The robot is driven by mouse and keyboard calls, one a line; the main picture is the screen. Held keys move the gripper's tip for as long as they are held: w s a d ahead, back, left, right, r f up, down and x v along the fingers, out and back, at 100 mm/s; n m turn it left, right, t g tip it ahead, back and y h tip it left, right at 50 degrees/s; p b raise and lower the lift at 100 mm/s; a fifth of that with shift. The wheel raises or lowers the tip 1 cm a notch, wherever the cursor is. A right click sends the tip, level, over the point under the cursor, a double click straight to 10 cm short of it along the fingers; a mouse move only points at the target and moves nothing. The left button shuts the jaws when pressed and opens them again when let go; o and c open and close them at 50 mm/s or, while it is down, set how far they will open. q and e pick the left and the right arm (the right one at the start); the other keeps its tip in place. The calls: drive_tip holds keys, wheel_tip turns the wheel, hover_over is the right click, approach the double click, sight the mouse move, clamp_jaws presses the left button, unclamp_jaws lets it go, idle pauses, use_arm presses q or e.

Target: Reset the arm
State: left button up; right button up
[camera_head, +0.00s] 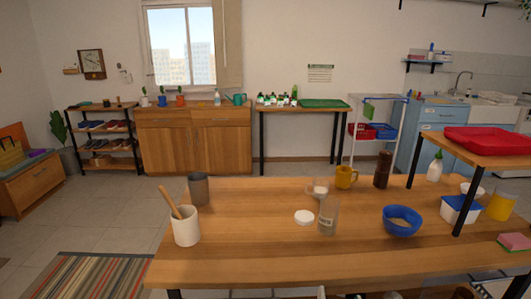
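Neither of my grippers shows in the head view. A wooden table (270,262) stands in front of me. On it are a clear jar with a label (328,217), a white round lid (304,217) lying to its left, and a small whitish container (320,188) behind it. A dark brown grinder-like bottle (382,170) stands at the back right, next to a yellow mug (346,177). A blue bowl (401,221) with pale contents sits on the right. A dark grey cup (198,189) stands upright at the left.
A white crock (186,226) with a wooden handle stands at the table's left end. A raised shelf with a red tray (488,140) stands over the right end, near a blue-and-white tub (459,209) and a pink sponge (513,242). The table's front middle is clear.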

use_arm(q)
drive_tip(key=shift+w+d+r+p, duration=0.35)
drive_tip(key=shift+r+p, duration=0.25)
drive_tip(key=shift+p, duration=0.35)
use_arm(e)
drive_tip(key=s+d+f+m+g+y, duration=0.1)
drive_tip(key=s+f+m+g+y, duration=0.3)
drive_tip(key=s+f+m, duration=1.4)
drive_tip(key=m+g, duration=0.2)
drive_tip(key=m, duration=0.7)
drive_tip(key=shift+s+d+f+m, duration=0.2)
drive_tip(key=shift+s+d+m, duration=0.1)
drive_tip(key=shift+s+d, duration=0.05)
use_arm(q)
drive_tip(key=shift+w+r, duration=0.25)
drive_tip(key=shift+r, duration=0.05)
